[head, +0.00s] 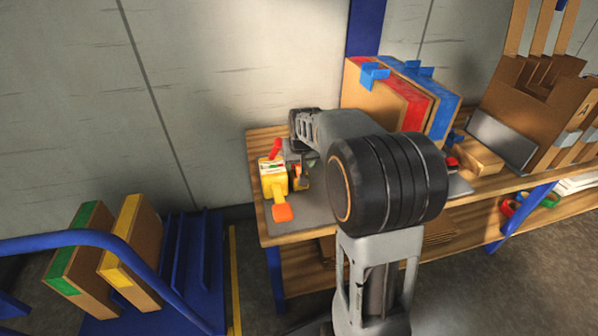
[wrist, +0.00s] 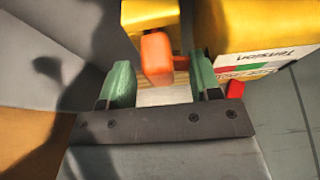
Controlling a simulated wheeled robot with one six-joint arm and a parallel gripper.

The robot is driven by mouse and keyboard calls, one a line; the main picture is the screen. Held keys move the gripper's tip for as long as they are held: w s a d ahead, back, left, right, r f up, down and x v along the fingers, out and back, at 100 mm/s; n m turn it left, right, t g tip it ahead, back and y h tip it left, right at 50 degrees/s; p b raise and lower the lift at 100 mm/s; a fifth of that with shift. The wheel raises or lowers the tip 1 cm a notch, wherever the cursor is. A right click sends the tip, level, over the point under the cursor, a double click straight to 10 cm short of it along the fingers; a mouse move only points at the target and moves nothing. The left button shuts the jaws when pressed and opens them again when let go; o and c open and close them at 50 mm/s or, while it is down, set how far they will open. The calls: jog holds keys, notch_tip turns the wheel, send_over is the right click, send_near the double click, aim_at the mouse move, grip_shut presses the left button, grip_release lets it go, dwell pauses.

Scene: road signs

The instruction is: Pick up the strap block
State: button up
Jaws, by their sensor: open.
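An orange block (wrist: 157,57) lies in the gap between the green fingertips of my gripper (wrist: 161,73) in the wrist view, against a yellow part (wrist: 150,12). It seems to be the strap block, though no label on it shows. My gripper is open, with a finger on each side of the block; contact cannot be made out. In the head view a small orange and yellow piece (head: 301,180) shows below my wrist, partly hidden by the arm.
Boxes (head: 375,97) stand behind on the wooden bench (head: 270,235). A blue rack (head: 190,262) stands at left.

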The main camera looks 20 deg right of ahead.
jog(key=shift+w+f, duration=0.1)
jog(key=shift+f, duration=0.15)
jog(key=c, duration=1)
jog(key=shift+r, duration=0.1)
